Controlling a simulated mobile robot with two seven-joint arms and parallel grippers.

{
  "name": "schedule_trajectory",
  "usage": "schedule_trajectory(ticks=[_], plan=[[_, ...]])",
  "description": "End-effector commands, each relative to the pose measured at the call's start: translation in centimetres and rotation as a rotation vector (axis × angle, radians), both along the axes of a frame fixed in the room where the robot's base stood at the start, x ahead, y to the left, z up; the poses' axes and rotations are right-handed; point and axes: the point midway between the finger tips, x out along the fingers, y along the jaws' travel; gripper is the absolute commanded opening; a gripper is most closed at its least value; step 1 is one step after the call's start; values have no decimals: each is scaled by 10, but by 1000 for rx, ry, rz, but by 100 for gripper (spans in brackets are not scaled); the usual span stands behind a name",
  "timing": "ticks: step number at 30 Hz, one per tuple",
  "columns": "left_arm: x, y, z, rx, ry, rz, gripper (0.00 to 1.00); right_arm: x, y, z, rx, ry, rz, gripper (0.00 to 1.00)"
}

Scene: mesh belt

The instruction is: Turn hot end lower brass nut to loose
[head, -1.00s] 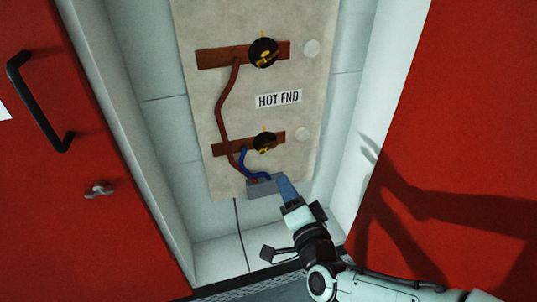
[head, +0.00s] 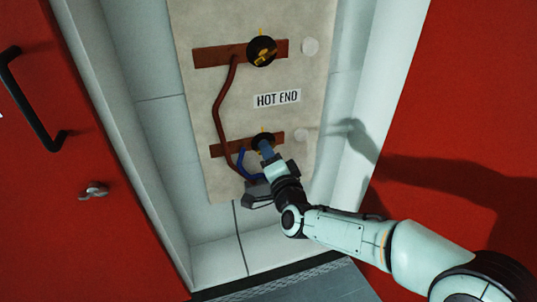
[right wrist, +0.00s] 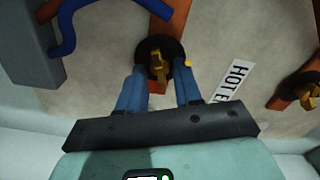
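The lower brass nut (right wrist: 156,64) sits on a black disc on the lower copper bar of the HOT END panel. In the head view its black disc (head: 260,137) shows just above my right gripper's fingers, which partly cover it. My right gripper (head: 266,150) points up at the nut from below. In the right wrist view its two blue fingers (right wrist: 160,72) are apart, one on each side of the nut's near end, with a gap visible between them. I cannot tell whether they touch the disc. My left gripper is not in view.
The upper brass nut (head: 263,54) is on the upper bar. A brown cable (head: 219,110) and blue cable (head: 242,163) run left of my gripper to a grey box (head: 257,188). Red doors (head: 75,225) flank the recess; the left one has a black handle (head: 30,105).

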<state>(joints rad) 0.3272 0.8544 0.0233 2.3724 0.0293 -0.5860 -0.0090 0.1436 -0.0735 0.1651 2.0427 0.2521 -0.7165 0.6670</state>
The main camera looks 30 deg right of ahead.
Motion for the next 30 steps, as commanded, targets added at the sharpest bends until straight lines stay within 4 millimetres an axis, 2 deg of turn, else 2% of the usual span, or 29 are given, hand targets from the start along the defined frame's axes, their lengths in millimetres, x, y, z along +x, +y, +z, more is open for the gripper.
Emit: schedule_trajectory(ticks=[8, 9, 12, 18, 25, 30], plan=[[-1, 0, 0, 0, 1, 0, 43, 2, 0, 0, -1, 1, 1, 34], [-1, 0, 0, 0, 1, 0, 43, 2, 0, 0, -1, 1, 1, 31], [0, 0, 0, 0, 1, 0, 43, 2, 0, 0, -1, 0, 0, 0], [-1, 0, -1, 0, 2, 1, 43, 2, 0, 0, -10, 2, 0, 0], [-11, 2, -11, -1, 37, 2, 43, 2, -1, -1, -139, 33, -2, 0], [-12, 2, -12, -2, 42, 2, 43, 2, -1, 0, -163, 38, -2, 0]])
